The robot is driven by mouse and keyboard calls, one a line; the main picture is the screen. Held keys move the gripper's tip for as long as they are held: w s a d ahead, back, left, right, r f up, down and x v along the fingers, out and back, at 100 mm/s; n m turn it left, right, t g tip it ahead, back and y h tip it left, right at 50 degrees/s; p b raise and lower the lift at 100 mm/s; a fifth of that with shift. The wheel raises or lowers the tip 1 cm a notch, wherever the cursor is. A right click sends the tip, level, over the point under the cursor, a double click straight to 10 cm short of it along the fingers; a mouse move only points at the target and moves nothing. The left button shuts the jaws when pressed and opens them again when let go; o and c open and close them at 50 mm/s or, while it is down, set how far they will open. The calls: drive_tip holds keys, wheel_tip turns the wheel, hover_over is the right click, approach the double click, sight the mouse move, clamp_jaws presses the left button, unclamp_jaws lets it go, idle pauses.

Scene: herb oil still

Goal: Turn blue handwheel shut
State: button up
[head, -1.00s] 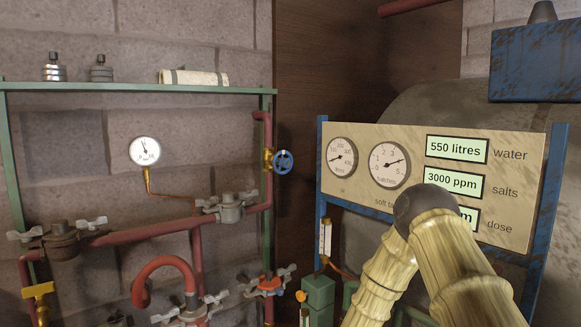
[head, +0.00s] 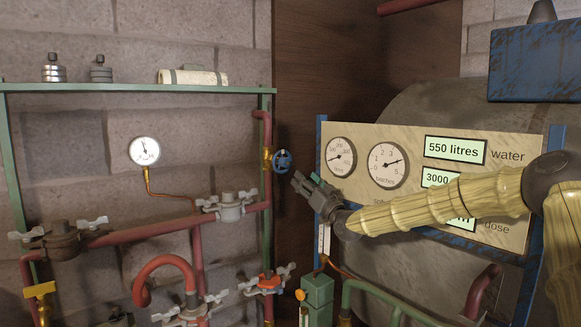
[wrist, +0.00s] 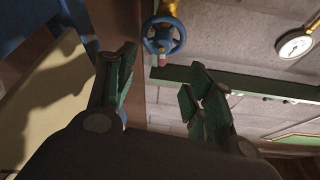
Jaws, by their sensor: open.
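The blue handwheel (head: 283,161) sits on a brass fitting at the right side of the pipe rack, near the green upright. It also shows in the wrist view (wrist: 161,46), with its spokes and rim facing me and a small red mark at its rim. My gripper (head: 299,180) is just to the right of and slightly below the handwheel in the head view. In the wrist view my gripper (wrist: 158,85) has its two green-padded fingers spread apart, with the handwheel beyond the gap between them. The fingers look empty and appear apart from the wheel.
A panel (head: 405,140) with dials and readouts stands right of the handwheel, on a blue frame behind my arm. Red pipes and grey valves (head: 231,205) fill the rack at left. A pressure gauge (head: 145,151) hangs on the wall. A shelf (head: 130,87) runs above.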

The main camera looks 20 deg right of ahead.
sight(288, 162)
drive_tip(key=p+x, duration=0.3)
drive_tip(key=x, duration=0.7)
drive_tip(key=shift+w+a+p, duration=0.1)
drive_tip(key=shift+w+p, duration=0.05)
drive_tip(key=shift+p, duration=0.2)
drive_tip(key=shift+c, duration=0.3)
drive_tip(key=c, duration=0.9)
